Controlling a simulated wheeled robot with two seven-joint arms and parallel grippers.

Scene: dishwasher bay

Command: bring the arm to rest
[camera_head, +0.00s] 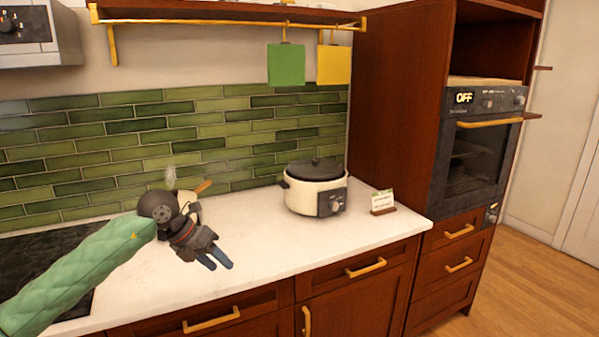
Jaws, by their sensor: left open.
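My left arm (82,278), in a green quilted sleeve, reaches in from the lower left over the hob and counter. My left gripper (215,262) is over the white countertop, its blue-tipped fingers a little apart and pointing toward the counter's front edge. Nothing shows between the fingers. I cannot tell how far above the counter they are. My right arm and right gripper are not in view.
A white cooker (315,190) with a dark lid stands right of the gripper, beside a small card (382,201). A wooden-handled item (202,187) is partly hidden behind my gripper. A dark hob (40,250) is at left; an oven (478,150) at right. The front counter is clear.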

